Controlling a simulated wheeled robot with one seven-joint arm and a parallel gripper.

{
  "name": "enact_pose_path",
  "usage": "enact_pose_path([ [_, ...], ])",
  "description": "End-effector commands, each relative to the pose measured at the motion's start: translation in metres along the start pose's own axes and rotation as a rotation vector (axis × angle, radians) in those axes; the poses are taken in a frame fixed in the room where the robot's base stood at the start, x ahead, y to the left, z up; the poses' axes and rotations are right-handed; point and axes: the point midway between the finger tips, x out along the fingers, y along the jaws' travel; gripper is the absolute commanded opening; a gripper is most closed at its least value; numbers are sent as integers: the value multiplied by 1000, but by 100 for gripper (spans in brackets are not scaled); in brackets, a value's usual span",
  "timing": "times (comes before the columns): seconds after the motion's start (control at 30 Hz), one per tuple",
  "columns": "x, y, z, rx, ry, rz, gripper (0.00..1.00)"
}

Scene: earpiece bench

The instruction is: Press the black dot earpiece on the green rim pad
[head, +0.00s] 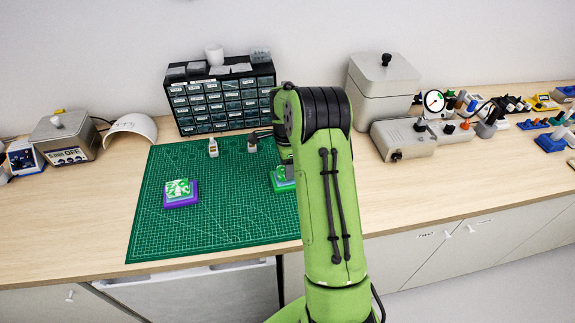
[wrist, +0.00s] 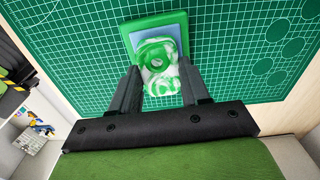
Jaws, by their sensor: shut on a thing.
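A green-rimmed pad with a light blue centre (wrist: 183,26) lies on the cutting mat. It also shows in the head view (head: 287,186), partly hidden by my arm. My gripper (wrist: 155,78) is shut on a green-and-white marbled earpiece (wrist: 157,62), which is over the pad, its near end reaching past the pad's near edge. I cannot tell whether it touches the pad. No black dot shows on the visible side of the earpiece. A second green-and-white marbled piece (head: 178,188) lies on a purple-rimmed pad (head: 181,204) at the left of the mat.
The green cutting mat (head: 225,220) is clear between the two pads. Two small bottles, a white one (head: 213,148) and a greyish one (head: 252,145), stand at its back edge. A black drawer cabinet (head: 222,100) is behind them. Grey instruments (head: 405,138) stand to the right.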

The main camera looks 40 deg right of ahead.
Motion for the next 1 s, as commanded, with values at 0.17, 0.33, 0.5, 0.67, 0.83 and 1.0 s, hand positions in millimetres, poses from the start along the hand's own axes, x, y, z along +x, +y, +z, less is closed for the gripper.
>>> enact_pose_path([
  [0.17,0,0,0,0,0,0,12],
  [0.33,1,0,0,0,0,0,12],
  [0.5,5,0,0,0,0,0,12],
  [0.67,5,0,0,0,0,0,12],
  [0.83,5,0,0,0,0,0,12],
  [1.0,6,0,0,0,0,1,12],
])
